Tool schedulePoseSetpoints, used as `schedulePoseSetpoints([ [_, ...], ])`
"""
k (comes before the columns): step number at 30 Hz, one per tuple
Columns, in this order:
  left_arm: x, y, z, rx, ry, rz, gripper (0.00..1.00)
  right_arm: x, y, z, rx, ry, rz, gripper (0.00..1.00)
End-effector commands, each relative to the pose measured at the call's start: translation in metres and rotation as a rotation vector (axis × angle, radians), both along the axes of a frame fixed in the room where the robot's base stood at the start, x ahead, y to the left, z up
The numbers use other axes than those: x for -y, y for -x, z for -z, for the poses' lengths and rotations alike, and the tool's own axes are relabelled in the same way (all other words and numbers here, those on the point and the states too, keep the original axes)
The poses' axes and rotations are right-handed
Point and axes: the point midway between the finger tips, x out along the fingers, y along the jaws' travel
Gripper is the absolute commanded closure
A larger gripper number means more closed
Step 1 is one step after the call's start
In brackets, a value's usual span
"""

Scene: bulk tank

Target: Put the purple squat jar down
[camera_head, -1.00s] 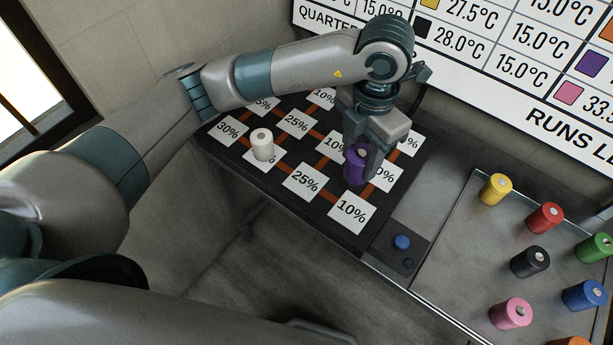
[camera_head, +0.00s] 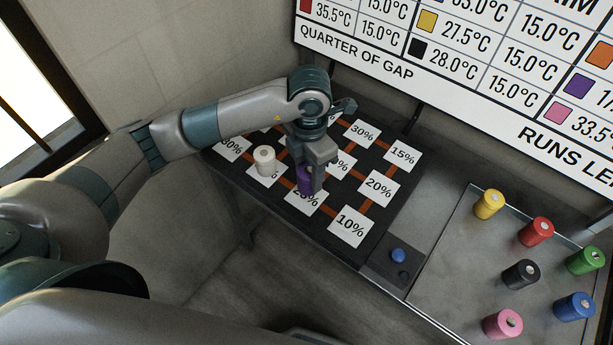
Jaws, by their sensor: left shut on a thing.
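The purple squat jar (camera_head: 304,179) is held upright in my left gripper (camera_head: 312,176), which is shut on it. The jar is over or at the 25% card (camera_head: 306,201) in the front row of the black board (camera_head: 333,244); I cannot tell whether its base touches the card. The gripper hides part of the jar and the board behind it. A white jar (camera_head: 264,160) stands on a card just left of the purple jar. My right gripper is not in view.
The 10% card (camera_head: 351,227) and 20% card (camera_head: 379,187) are bare. A blue button (camera_head: 398,255) sits at the board's right end. A metal tray (camera_head: 440,262) at the right holds several coloured jars. A large temperature chart (camera_head: 460,60) hangs behind.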

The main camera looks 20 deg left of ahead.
Motion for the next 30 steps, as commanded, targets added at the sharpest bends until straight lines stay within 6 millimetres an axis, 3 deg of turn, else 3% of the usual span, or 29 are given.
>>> schedulePoseSetpoints([
  [14,-0.005,-0.001,0.005,0.000,0.000,0.000,0.84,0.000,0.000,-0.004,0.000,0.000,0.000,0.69],
  [24,-0.005,-0.001,0.039,-0.001,-0.001,-0.001,0.84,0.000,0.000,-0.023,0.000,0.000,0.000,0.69],
  [30,-0.005,-0.001,0.044,0.002,0.000,0.001,0.84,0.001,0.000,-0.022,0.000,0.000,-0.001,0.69],
])
